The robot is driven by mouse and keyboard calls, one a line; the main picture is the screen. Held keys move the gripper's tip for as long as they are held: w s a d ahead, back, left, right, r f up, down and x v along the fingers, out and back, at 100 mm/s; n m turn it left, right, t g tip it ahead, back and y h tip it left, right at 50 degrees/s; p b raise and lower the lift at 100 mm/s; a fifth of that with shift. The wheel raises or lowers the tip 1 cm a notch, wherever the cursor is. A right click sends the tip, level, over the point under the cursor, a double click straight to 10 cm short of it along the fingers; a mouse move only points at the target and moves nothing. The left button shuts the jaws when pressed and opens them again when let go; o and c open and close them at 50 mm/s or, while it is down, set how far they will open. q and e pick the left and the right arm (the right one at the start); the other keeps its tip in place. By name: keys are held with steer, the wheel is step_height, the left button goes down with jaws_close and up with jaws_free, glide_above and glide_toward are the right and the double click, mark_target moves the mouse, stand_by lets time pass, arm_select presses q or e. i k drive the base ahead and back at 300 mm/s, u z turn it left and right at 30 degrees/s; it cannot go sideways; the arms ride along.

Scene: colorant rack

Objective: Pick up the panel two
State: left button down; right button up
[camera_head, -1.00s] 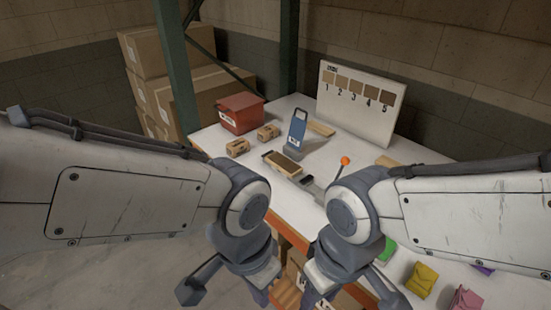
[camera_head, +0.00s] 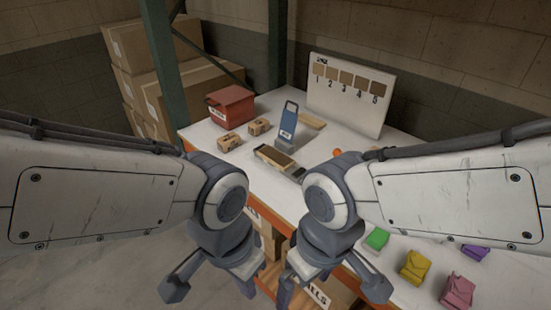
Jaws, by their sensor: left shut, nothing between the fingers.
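Flat wooden pieces lie on the white table. A light one (camera_head: 312,120) lies behind the blue upright tool, and a tan-topped one sits in a dark holder (camera_head: 275,157) nearer me. I cannot tell which is panel two. A white board (camera_head: 347,112) at the back carries several brown swatches numbered from 1. My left gripper (camera_head: 248,287) is shut and empty, low in front of the table edge. My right gripper (camera_head: 285,291) hangs beside it, also low; its fingertips are too unclear to show their opening. Both are well apart from the panels.
A red box (camera_head: 231,106) and two small cartons (camera_head: 229,142) stand at the left. The blue tool (camera_head: 289,120) stands upright mid-table. Green, yellow (camera_head: 415,267), pink and purple packets lie at right. A green rack post (camera_head: 277,55) rises at the back. Cardboard boxes are stacked behind.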

mark_target(284, 162)
steer(key=k, duration=0.65)
steer(key=u, duration=0.65)
steer(key=i, duration=0.6)
steer(key=u, duration=0.9)
steer(key=i, duration=0.65)
steer(key=z, duration=0.55)
steer(key=i, duration=0.9)
steer(key=z, duration=0.85)
